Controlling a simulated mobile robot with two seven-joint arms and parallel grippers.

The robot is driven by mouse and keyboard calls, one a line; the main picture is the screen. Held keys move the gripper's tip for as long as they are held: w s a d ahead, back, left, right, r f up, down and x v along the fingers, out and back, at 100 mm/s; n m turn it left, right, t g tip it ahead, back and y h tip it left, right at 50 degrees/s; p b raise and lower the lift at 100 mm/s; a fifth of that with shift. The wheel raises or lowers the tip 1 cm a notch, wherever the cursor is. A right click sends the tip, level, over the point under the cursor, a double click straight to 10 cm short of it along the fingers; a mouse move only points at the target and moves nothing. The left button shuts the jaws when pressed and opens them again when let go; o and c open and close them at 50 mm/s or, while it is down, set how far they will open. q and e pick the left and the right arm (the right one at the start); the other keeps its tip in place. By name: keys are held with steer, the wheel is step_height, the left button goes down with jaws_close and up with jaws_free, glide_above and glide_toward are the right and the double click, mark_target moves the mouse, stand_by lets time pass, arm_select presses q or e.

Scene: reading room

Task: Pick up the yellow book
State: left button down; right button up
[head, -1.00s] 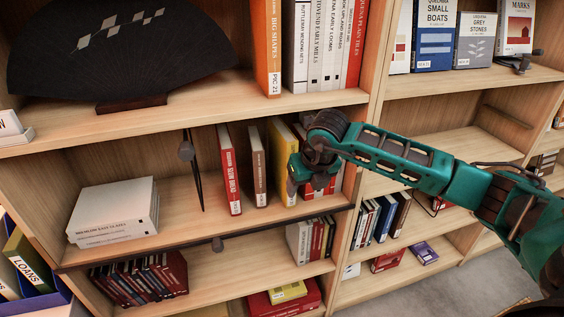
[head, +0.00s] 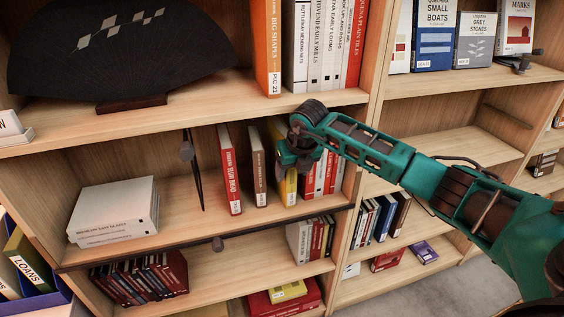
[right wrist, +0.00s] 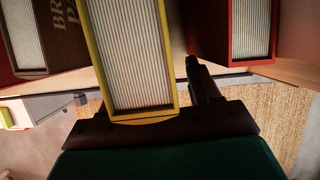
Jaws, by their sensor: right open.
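The yellow book (head: 290,188) stands upright on the middle shelf, partly hidden by my right gripper (head: 291,166) in the head view. In the right wrist view the yellow book (right wrist: 173,62) is close up, its ridged page block framed by yellow covers and reaching down to the gripper's dark palm. The right gripper is open. I cannot tell whether it touches the book. My left gripper is not in view.
A brown book (head: 258,170) and a red book (head: 230,170) stand left of the yellow one, with gaps between. Red and white books (head: 322,177) stand close on its right. The shelf above (head: 200,115) overhangs. Another yellow book (head: 288,291) lies flat lower down.

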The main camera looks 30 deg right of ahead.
steer(key=shift+c, duration=0.3)
jaws_close()
stand_by(0.3)
steer(key=shift+r, duration=0.15)
